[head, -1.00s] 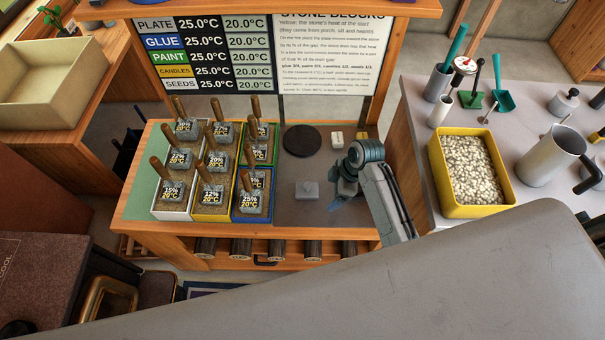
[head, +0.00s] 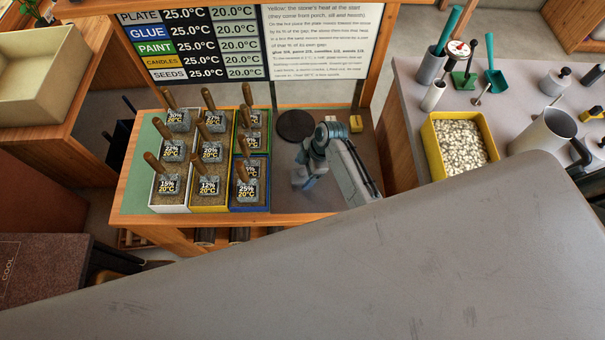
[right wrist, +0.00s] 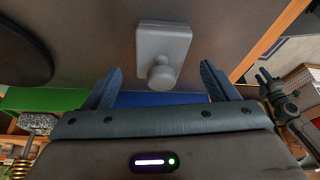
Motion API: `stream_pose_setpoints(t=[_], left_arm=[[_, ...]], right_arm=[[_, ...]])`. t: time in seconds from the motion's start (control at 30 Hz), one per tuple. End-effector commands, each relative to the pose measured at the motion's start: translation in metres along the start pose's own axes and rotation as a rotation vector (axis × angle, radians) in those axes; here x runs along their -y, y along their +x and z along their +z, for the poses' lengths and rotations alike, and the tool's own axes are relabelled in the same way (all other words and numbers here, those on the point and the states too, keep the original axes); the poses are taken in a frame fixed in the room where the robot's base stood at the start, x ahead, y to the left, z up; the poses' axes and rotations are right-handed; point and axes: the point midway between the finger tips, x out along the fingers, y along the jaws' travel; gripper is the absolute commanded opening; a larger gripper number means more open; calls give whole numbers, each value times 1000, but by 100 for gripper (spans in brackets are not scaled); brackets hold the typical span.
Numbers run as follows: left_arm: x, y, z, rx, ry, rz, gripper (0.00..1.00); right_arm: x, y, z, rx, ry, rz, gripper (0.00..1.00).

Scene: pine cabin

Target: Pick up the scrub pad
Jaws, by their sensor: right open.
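The scrub pad appears to be the grey rectangular block with a round knob (right wrist: 163,45) in the right wrist view. It lies flat on the dark worktop, ahead of my right gripper (right wrist: 161,70). The fingers are open and apart, one on each side of the knob's line, with nothing held; I cannot tell whether they touch the pad. In the head view my right gripper (head: 303,178) is over the dark half of the bench and hides the pad. My left gripper is not in view.
Trays of wooden-handled stone blocks (head: 211,157) stand left of the gripper. A black round plate (head: 295,125) lies behind it, with a small yellow object (head: 355,124) to the right. A yellow bin of pale pebbles (head: 435,150) stands on the side counter.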

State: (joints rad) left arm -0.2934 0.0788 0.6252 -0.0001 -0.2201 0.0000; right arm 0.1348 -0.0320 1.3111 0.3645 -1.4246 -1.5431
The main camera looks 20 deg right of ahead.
Motion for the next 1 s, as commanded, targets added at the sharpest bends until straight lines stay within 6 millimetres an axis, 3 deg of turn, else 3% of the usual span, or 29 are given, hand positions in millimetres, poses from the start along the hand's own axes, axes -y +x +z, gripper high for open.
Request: stream_pose_setpoints(t=[0.13,0.37,0.4,0.67,1.0], left_arm=[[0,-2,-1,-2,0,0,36],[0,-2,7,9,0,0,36],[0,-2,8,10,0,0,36],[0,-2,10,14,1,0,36],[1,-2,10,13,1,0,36]], right_arm=[[0,13,0,0,0,-1,80],[0,15,0,1,0,1,80],[0,15,0,1,0,1,78],[0,15,1,1,0,0,28],[0,14,1,1,0,0,28]])
